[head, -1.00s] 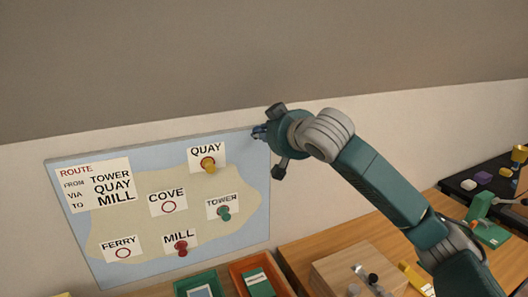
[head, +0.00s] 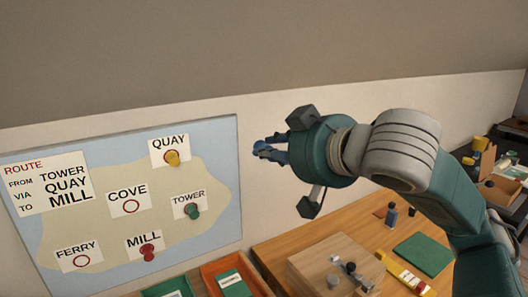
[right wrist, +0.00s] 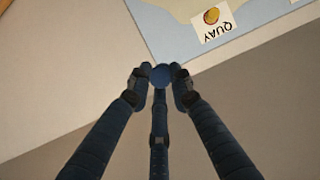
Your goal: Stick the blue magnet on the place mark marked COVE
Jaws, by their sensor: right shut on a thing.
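The map board (head: 110,150) hangs on the wall at the left. The COVE place mark (head: 131,207) is a bare red ring under its label, near the board's middle. My right gripper (head: 262,149) is just right of the board's upper right edge, apart from COVE. In the right wrist view, my right gripper (right wrist: 160,77) is shut on the round blue magnet (right wrist: 160,73), which sits between its fingertips. The fingers mostly hide the magnet in the head view. My left gripper is not in view.
A yellow magnet (head: 171,158) is on QUAY, a green one (head: 191,211) on TOWER and a red one (head: 148,254) on MILL. FERRY (head: 81,261) is a bare ring. Below are an orange tray (head: 208,275) and a wooden desk (head: 285,243) with a wooden block.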

